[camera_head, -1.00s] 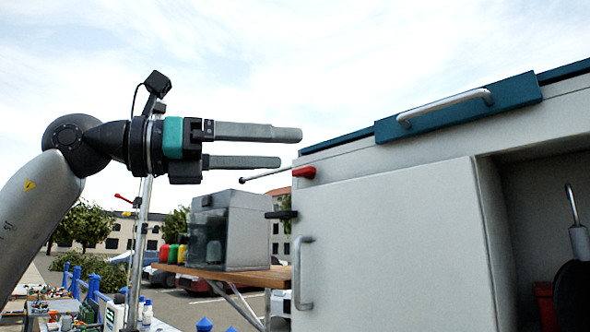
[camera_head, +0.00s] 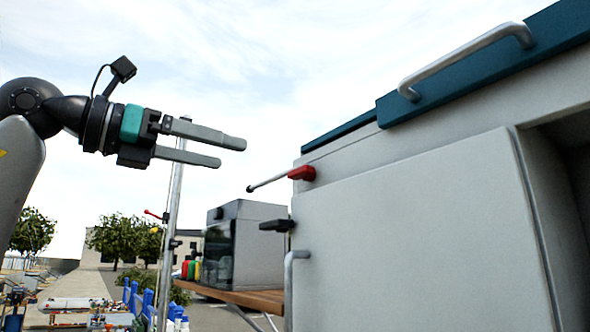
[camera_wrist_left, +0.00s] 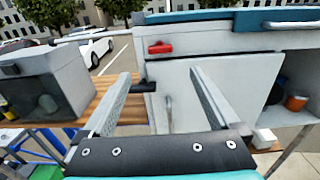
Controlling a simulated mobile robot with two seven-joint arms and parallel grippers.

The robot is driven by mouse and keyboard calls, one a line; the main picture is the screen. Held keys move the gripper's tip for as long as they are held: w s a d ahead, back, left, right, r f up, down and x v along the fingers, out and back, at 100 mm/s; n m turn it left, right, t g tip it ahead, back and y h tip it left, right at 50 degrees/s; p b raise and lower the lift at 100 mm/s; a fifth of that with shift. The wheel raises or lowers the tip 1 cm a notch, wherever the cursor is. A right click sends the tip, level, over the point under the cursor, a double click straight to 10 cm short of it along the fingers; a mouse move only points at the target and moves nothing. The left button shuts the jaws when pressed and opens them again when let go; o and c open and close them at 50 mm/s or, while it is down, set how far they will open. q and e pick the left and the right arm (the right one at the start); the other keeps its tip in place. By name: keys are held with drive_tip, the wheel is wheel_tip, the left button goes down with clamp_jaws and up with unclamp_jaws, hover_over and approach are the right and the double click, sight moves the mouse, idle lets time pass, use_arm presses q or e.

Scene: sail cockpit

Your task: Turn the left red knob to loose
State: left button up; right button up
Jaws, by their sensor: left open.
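A red knob (camera_head: 302,173) sits on the upper left edge of the white cabinet (camera_head: 410,230), and a thin grey rod points left from it. It also shows in the left wrist view (camera_wrist_left: 160,48), beyond my fingertips and near the middle. My left gripper (camera_head: 232,153) is open and empty, left of the red knob and a little higher in the head view, apart from it. A smaller red-tipped part (camera_head: 152,214) shows farther off by a thin pole; I cannot tell what it is. My right gripper is not in view.
A black handle (camera_head: 277,225) juts from the cabinet below the red knob. A teal lid (camera_head: 460,75) with a metal bar tops the cabinet. A grey box (camera_head: 258,240) stands on a wooden table (camera_head: 262,300) behind. The air between my gripper and the knob looks clear.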

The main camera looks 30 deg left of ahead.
use_arm(q)
drive_tip(key=p, duration=0.1)
approach(295, 171)
drive_tip(key=w, duration=0.1)
drive_tip(key=p+x, duration=0.1)
drive_tip(key=x, duration=0.5)
drive_tip(key=shift+w+d+r+p, duration=0.1)
drive_tip(key=shift+w+d+p, duration=0.05)
drive_tip(key=shift+d+p, duration=0.15)
drive_tip(key=shift+w+d, duration=0.2)
drive_tip(key=shift+w, duration=0.4)
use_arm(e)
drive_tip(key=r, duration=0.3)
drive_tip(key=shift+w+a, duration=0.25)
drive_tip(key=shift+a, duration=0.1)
use_arm(q)
drive_tip(key=shift+c, duration=0.3)
drive_tip(key=c, duration=1.3)
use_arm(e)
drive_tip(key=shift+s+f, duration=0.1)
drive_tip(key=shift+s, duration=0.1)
